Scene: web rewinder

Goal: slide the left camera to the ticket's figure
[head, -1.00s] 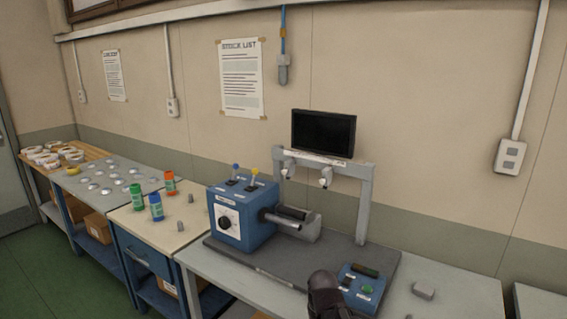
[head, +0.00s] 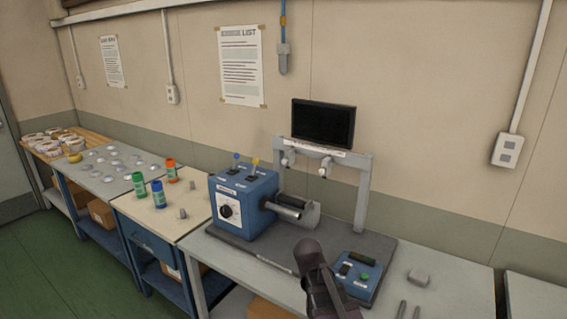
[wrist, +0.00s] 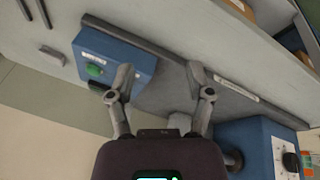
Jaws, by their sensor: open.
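The left camera (head: 288,160) is a small pale unit under the crossbar of a grey frame (head: 364,195). The right camera (head: 323,168) hangs beside it, a short gap away. A pale strip (head: 318,152) runs along the crossbar; its marks are too small to read. My gripper (wrist: 158,88) is open and empty in the wrist view, over the dark base plate near the blue button box. In the head view my dark arm shows at the bottom, well below the cameras, touching neither. I cannot make out a ticket with a readable figure.
A dark monitor (head: 323,123) stands above the crossbar. The blue machine (head: 243,205) with knob, levers and roller is left of the frame. A blue button box (head: 357,280) stands in front right. A grey block (head: 419,277) lies on the right of the bench.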

